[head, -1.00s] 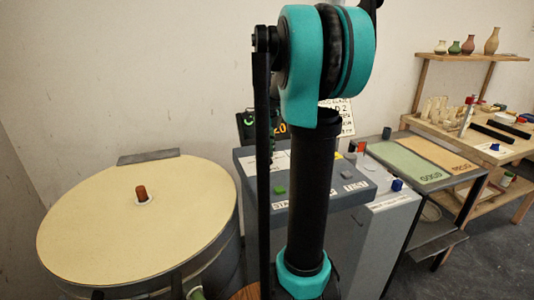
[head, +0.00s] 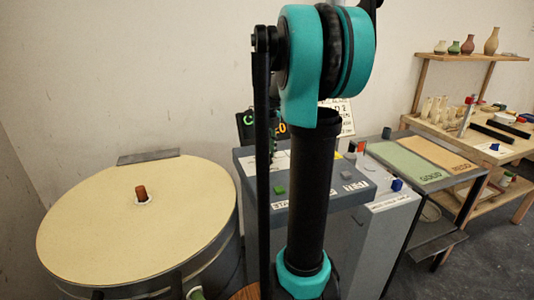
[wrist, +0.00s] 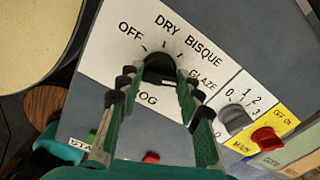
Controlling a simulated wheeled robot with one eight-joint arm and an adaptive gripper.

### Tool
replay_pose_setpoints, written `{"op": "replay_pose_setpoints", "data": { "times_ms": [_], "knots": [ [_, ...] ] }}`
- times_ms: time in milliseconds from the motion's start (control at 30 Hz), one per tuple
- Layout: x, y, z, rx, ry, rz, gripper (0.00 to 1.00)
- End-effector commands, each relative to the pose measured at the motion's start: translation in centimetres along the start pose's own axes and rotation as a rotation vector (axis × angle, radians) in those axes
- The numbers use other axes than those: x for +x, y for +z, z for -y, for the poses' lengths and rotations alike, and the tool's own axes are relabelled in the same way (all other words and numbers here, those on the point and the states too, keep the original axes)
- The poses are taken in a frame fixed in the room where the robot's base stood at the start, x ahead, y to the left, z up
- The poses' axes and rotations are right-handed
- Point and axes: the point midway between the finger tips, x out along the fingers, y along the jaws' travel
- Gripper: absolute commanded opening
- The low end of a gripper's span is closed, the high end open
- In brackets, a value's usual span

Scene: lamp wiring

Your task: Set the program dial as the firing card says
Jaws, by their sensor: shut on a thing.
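The program dial is a black round knob (wrist: 160,68) on a white plate in the wrist view, with OFF, DRY, BISQUE and GLAZE printed around it. My gripper (wrist: 158,82) is shut on the knob, one finger on each side. Which mark the dial points to is not clear behind the fingers. The firing card (head: 345,112) is propped behind the control box (head: 350,190) in the head view. My arm covers part of it, and its text is too small to read surely. My gripper is hidden in the head view.
A grey knob (wrist: 233,118) marked 0 to 3 and a red MAIN switch (wrist: 267,138) sit right of the dial. A green button (head: 279,190) is on the box's front. A round kiln lid (head: 90,225) is at left, a workbench (head: 440,145) at right.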

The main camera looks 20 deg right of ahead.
Motion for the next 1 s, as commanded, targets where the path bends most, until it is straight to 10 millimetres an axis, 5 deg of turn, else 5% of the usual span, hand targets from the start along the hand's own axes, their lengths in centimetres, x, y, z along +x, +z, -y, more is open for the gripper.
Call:
{"op": "replay_pose_setpoints", "data": {
  "times_ms": [67,100,267,667,1000],
  "knots": [
    [0.0,0.0,0.0,0.001,-0.001,0.001,0.06],
    [0.0,0.0,0.0,0.001,-0.001,0.001,0.36],
    [0.0,0.0,0.0,0.0,0.0,0.001,0.56],
    [-0.7,0.0,0.0,0.0,0.0,0.0,0.56],
    [-6.7,0.0,0.0,0.0,0.0,0.0,0.56]
  ]
}}
